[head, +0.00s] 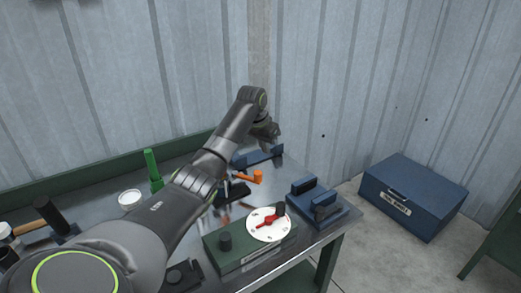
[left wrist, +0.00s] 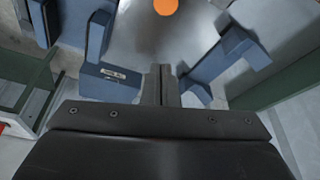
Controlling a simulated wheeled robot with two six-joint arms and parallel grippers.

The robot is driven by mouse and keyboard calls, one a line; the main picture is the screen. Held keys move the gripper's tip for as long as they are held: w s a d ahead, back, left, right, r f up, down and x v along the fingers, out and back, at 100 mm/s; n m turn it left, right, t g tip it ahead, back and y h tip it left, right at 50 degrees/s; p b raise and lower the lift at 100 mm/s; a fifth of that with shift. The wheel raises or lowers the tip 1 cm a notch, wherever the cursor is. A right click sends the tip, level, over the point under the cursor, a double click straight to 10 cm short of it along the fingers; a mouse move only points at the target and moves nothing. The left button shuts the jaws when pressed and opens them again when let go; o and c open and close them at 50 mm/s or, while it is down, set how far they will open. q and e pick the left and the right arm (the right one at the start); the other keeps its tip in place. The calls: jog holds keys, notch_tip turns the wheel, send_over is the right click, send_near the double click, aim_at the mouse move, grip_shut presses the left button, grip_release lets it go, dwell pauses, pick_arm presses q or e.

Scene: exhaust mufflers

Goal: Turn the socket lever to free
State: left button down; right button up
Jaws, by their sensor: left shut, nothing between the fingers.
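My left gripper (head: 268,131) is at the back right of the bench, above a blue bracket rack (head: 262,157). Its fingers (left wrist: 162,84) are together and empty in the left wrist view. An orange handle-like piece (head: 250,177) lies near the rack on the bench; an orange round end (left wrist: 166,6) shows at the top of the left wrist view, apart from the fingers. A red pointer lever (head: 266,222) sits on a white dial (head: 261,233) on a green box (head: 232,261). I cannot tell which piece is the socket lever. My right gripper is not in view.
A blue fixture (head: 316,214) stands at the bench's right edge. A labelled blue chest (head: 414,190) is on the floor. A green bottle (head: 151,168), a white round dish (head: 129,197) and a hammer (head: 51,217) are to the left. Corrugated walls close off the back.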

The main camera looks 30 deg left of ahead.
pick_arm(q)
notch_tip(320, 180, down, 7)
jog(key=s+p, duration=0.1)
jog(key=p, duration=0.2)
jog(key=shift+s, duration=0.35)
jog(key=shift+r, duration=0.1)
jog(key=shift+p, duration=0.35)
